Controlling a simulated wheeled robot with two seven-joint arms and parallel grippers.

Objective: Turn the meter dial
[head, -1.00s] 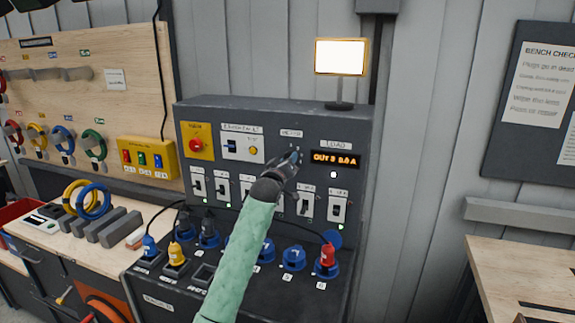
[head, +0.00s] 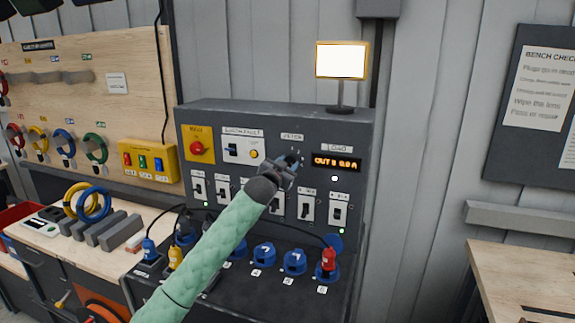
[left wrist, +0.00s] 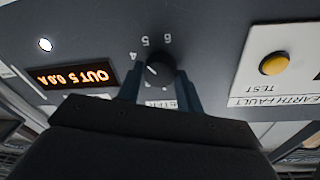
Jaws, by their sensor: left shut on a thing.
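The meter dial (left wrist: 160,72) is a dark round knob on the grey panel, ringed by small numbers; 4, 5 and 6 show in the left wrist view. A pale mark on its face points roughly toward 4 and 5. My left gripper (left wrist: 159,84) is shut on the dial, one finger on each side. In the head view my left gripper (head: 290,164) covers most of the dial, under the METER label (head: 291,137). The orange display (head: 336,162) beside it reads OUT 5 0.0 A, upside down in the left wrist view (left wrist: 78,77). My right gripper is not in view.
Breaker switches (head: 306,207) sit in a row just below the dial. A red button (head: 197,148) and the earth fault unit (head: 243,148) are to its left. Several plugs and blue sockets (head: 294,262) line the lower ledge. A lit lamp (head: 341,58) stands on top.

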